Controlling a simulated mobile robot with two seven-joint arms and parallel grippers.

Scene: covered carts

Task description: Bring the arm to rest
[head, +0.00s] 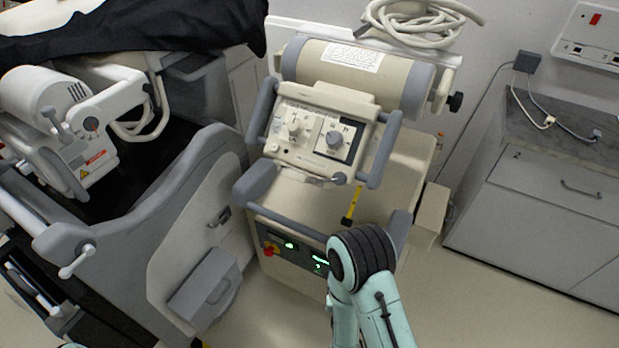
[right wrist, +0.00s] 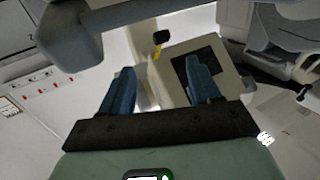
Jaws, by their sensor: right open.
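My right arm (head: 368,285) rises from the bottom of the head view, right of centre, its black-banded joint in front of the beige machine (head: 410,170). Its gripper is hidden in the head view. In the right wrist view my right gripper (right wrist: 160,67) shows two blue fingers spread apart with nothing between them. A grey padded bar (right wrist: 130,22) crosses the top of that view, beyond the fingers. My left gripper is not in view.
The machine has grey handles (head: 380,150), a knob panel (head: 318,132) and a coiled cable (head: 420,20) on top. A large grey-and-white machine (head: 200,230) stands left under black cloth (head: 130,28). A grey cabinet (head: 540,220) stands right. Floor (head: 480,315) is clear at the lower right.

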